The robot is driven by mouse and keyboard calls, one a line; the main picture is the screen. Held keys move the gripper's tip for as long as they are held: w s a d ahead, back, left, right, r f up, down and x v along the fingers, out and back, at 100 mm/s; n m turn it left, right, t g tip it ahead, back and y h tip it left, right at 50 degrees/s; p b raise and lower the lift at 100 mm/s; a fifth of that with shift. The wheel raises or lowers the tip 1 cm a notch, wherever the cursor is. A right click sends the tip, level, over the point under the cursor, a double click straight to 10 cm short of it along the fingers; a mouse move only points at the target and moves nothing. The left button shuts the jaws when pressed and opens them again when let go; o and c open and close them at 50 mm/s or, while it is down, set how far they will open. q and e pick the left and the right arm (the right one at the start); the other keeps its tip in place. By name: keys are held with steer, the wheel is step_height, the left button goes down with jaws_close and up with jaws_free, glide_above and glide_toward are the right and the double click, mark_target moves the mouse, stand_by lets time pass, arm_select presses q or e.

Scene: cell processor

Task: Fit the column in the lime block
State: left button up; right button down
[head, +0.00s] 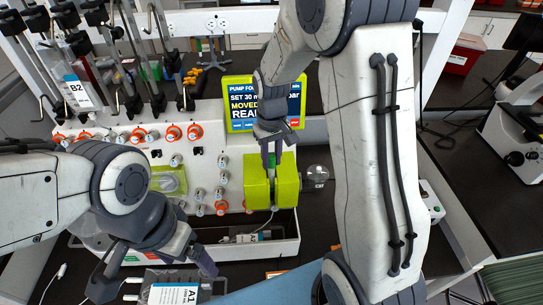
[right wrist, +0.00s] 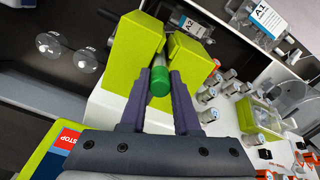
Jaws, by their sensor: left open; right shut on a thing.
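The lime block (head: 287,184) is fixed on the front of the white machine and has a vertical slot. In the right wrist view its two halves (right wrist: 132,52) stand on either side of the slot. The column, with a green cap (right wrist: 160,81), is between the fingers of my right gripper (right wrist: 158,88), which is shut on it. Its far part reaches into or just in front of the slot; I cannot tell how deep it sits. In the head view my right gripper (head: 270,150) is just above the block. My left gripper (head: 152,274) is open and empty at the lower left.
A bag labelled A1 (head: 172,294) lies below my left gripper. A tray (head: 282,247) under the block holds a bag labelled A2 (head: 245,238). Orange and white knobs (head: 173,133) line the machine front left of the block. A screen (head: 240,105) stands behind.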

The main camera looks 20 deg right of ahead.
steer(key=shift+f+b, duration=0.55)
steer(key=shift+f, duration=0.85)
steer(key=c, duration=0.6)
jaws_free()
steer(key=shift+o, duration=0.2)
step_height(320, 180, up, 9)
steer(key=b, duration=0.2)
steer(key=shift+r+b, duration=0.1)
steer(key=shift+b, duration=0.2)
steer(key=shift+r, duration=0.65)
